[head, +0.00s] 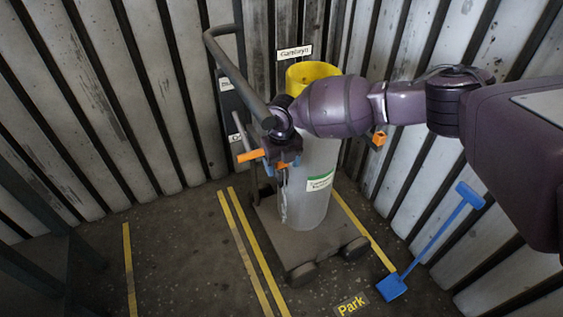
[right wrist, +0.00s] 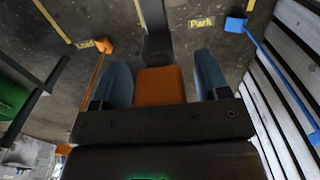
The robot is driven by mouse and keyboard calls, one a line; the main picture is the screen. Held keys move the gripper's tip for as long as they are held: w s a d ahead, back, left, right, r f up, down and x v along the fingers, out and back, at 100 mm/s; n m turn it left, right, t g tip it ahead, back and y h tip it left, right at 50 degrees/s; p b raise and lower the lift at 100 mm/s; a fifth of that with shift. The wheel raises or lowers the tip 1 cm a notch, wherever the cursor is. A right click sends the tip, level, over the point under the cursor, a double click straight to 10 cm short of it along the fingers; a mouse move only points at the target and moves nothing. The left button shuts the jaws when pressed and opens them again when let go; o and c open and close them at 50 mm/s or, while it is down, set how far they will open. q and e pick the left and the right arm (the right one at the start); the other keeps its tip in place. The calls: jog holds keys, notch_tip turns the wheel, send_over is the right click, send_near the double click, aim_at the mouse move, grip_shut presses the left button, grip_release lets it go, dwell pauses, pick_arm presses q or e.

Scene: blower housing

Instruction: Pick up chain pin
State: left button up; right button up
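In the right wrist view, an orange block (right wrist: 160,86), which looks like the chain pin's grip, sits between the two blue-grey fingers of my right gripper (right wrist: 163,72). A dark part lies just beyond it. The fingers stand apart, with a narrow gap at the right finger; contact at the left one is unclear. In the head view my right gripper (head: 276,160) is beside the cart's grey cylinder (head: 318,160). An orange bar (head: 250,155) shows to its left. The wrist hides part of the cylinder. My left gripper is not in view.
The cart (head: 300,243) stands between yellow floor lines, with a dark handle (head: 237,75) rising left. A blue shovel (head: 437,238) leans at the right wall. An orange long-handled thing (right wrist: 105,46) shows in the wrist view. Floor left of the cart is clear.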

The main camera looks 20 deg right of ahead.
jog(key=c, duration=0.8)
jog(key=shift+r, duration=0.45)
jog(key=shift+c, duration=0.2)
notch_tip(320, 180, up, 8)
jog(key=shift+w+f+p, duration=0.1)
jog(key=shift+p, duration=1.1)
pick_arm(q)
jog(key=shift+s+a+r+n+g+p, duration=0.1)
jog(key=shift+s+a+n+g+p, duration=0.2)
jog(key=shift+p, duration=0.35)
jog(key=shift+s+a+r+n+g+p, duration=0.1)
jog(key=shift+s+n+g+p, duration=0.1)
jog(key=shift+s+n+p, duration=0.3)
pick_arm(e)
notch_tip(320, 180, up, 11)
